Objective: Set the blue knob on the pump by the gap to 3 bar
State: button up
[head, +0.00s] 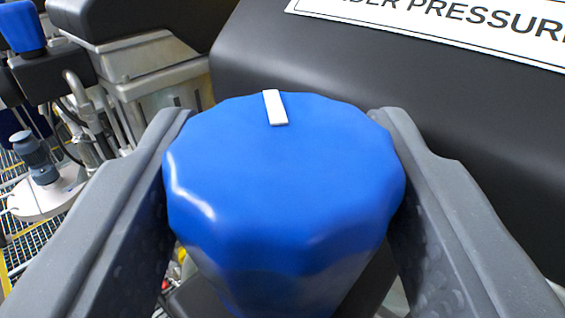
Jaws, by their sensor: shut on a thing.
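The blue knob (284,190) fills the middle of the head view, seen from above and close up. A white pointer mark (275,108) on its top sits at the far edge, slightly left of centre. My gripper (283,175) is shut on the knob, one grey finger on its left side and one on its right. The pump body under the knob is mostly hidden by it. No pressure scale or gauge reading shows in the view.
A black housing (400,95) stands close behind the knob, with a white label (450,22) reading partly "PRESSURE". At the left are another blue knob (21,27), metal boxes, hoses, a small grey motor (36,158) and a grated floor with a yellow line.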

jog(key=shift+a+m+h, duration=0.1)
jog(key=shift+m+h, duration=0.5)
jog(key=shift+h, duration=0.4)
jog(key=shift+m+h, duration=0.6)
jog(key=shift+h, duration=0.3)
jog(key=shift+f+m+h, duration=0.2)
jog(key=shift+m+h, duration=0.2)
jog(key=shift+h, duration=0.2)
jog(key=shift+r+h, duration=0.1)
jog(key=shift+h, duration=0.2)
jog(key=shift+m+g, duration=0.3)
jog(key=o, duration=0.7)
jog(key=shift+c, duration=0.2)
